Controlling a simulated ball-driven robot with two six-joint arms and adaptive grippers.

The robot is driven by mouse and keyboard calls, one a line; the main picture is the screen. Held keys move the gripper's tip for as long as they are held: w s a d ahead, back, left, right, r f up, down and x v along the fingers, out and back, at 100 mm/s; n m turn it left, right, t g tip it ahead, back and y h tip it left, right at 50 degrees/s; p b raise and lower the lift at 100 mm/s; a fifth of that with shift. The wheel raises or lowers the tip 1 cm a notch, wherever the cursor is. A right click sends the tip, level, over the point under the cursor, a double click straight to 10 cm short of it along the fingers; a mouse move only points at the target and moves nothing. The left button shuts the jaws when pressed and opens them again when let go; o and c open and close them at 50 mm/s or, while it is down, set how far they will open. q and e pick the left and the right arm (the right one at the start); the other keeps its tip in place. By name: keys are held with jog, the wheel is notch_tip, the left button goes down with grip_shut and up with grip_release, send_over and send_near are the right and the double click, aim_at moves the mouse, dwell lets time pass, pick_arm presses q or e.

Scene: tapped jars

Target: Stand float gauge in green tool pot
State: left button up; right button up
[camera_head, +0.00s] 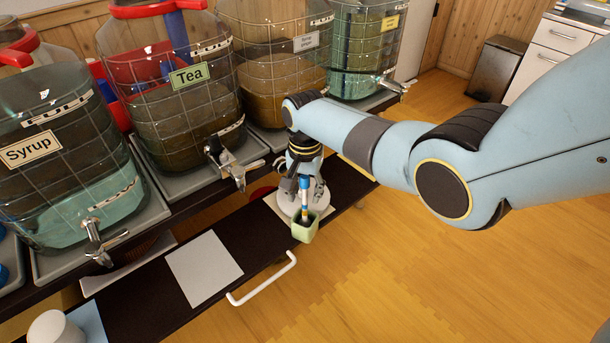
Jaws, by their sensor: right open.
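The float gauge (304,197) is a slim stick with a blue upper part, a pale shaft and a dark part near the bottom. It stands roughly upright with its lower end inside the green tool pot (304,232). The pot is small and pale green, at the front edge of the dark lower shelf. My right gripper (304,190) points down just above the pot, with its open fingers around or just behind the gauge's upper part. I cannot tell whether a finger touches it. My left gripper is out of view.
A white round plate (288,207) lies beside the pot. Jars labelled Syrup (45,150), Tea (170,90) and others stand on grey trays behind, with taps jutting forward. A white sheet (204,268) and a white cup (52,328) are at left. A white handle (262,283) projects in front.

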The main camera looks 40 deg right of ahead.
notch_tip(320, 180, up, 11)
jog(key=shift+r, duration=0.2)
jog(key=shift+s, duration=0.1)
dwell(0.9)
jog(key=s+a+f+n+t, duration=0.1)
jog(key=s+n, duration=0.4)
jog(key=s, duration=0.6)
jog(key=s+a+r+n+t, duration=0.1)
jog(key=s+r+n, duration=0.25)
jog(key=s, duration=0.35)
jog(key=s+a+r+n+t, duration=0.1)
jog(key=s+r+n, duration=0.25)
jog(key=s, duration=0.45)
jog(key=s+d+f+g+b, duration=0.1)
jog(key=s+f+b, duration=0.1)
jog(key=f, duration=1.4)
jog(key=s+d+f+b, duration=0.1)
jog(key=f+b, duration=0.2)
jog(key=f, duration=1.3)
jog(key=s+d+f+g+b, duration=0.1)
jog(key=s+f+b, duration=0.2)
jog(key=s+f, duration=1.4)
jog(key=shift+s+f+m+h, duration=0.3)
jog(key=shift+f+m+h, duration=0.05)
jog(key=shift+m+h, duration=0.05)
